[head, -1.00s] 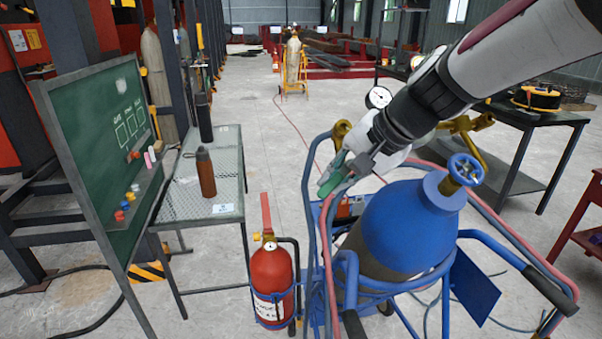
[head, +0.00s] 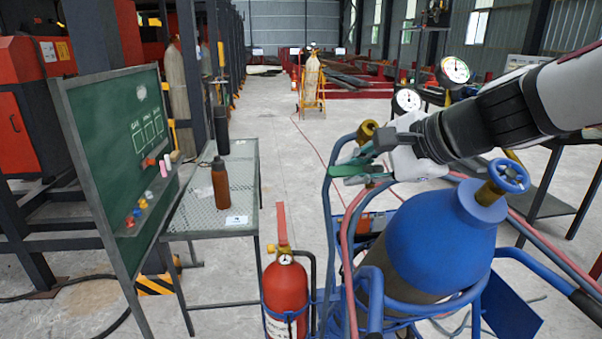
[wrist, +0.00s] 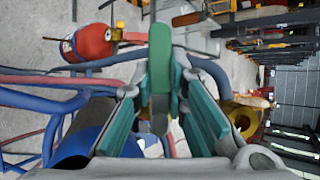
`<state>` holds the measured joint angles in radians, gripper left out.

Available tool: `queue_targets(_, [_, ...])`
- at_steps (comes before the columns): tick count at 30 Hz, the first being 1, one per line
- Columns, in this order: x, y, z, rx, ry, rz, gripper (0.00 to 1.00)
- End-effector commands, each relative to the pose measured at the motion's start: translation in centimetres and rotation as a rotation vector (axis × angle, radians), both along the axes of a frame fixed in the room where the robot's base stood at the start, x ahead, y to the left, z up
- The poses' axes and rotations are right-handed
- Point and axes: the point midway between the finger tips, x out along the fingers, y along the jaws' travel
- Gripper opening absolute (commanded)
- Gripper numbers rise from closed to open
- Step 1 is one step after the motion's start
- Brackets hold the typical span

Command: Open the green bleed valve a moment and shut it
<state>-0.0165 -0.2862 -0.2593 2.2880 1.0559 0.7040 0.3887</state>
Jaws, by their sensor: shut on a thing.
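The green bleed valve lever (head: 347,171) shows at the top of the blue-frame cylinder cart and points left, nearly level, in the head view. In the wrist view the green lever (wrist: 160,60) stands between the teal finger pads and runs out beyond them. My gripper (head: 370,158) is shut on it, coming in from the right; it also shows in the wrist view (wrist: 160,100). The valve body is mostly hidden behind the fingers and the white gripper housing.
The blue cylinder (head: 440,235) with its blue handwheel (head: 508,176) stands just below my arm. Gauges (head: 407,100) and hoses are close by. A red fire extinguisher (head: 286,290), a mesh table (head: 205,215) and a green board (head: 115,140) stand left.

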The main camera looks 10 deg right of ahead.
Motion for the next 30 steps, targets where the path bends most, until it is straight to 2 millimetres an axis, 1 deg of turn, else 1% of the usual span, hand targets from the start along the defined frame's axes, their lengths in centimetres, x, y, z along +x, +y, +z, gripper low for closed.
queue_targets(15, [0.08,-0.05,0.14,0.012,-0.002,-0.013,0.00])
queue_targets(16, [0.08,-0.06,0.14,0.012,-0.002,-0.013,0.20])
queue_targets(18, [0.08,-0.05,0.13,0.012,-0.002,-0.013,0.35])
queue_targets(27, [0.02,-0.06,0.10,0.012,-0.002,-0.011,0.35])
queue_targets(30, [-0.27,-0.30,0.44,0.012,-0.003,-0.013,0.35])
